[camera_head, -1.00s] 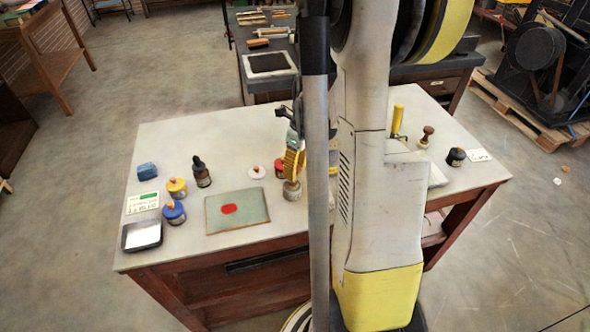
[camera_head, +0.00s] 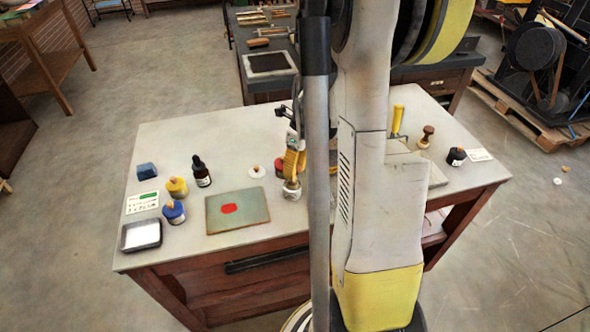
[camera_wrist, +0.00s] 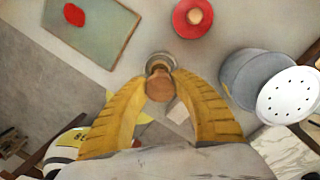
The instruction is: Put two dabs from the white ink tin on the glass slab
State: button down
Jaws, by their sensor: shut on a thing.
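My gripper (camera_wrist: 160,92) has its yellow fingers shut on a wooden knob (camera_wrist: 160,86), with a round grey metallic piece under it. In the head view my gripper (camera_head: 292,178) is low over the table, just right of the glass slab, above a small pale round thing (camera_head: 291,193). The glass slab (camera_head: 250,217) is greenish and carries one red patch; it also shows at the upper left of the wrist view (camera_wrist: 110,35). A white round tin (camera_head: 257,172) with a small brown knob, seemingly the white ink tin, stands behind the slab.
A red tin (camera_wrist: 181,26) with a wooden knob stands close ahead of my gripper. A grey round container (camera_wrist: 240,78) and a white perforated disc (camera_wrist: 285,108) are at its right. Yellow (camera_head: 177,190) and blue (camera_head: 173,215) tins, a dark bottle (camera_head: 202,178) and a tray (camera_head: 129,248) stand left of the slab.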

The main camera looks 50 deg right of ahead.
jog(key=shift+r+p, duration=2.6)
jog(key=shift+r, duration=0.95)
jog(key=shift+a+f, duration=0.1)
jog(key=shift+f, duration=0.05)
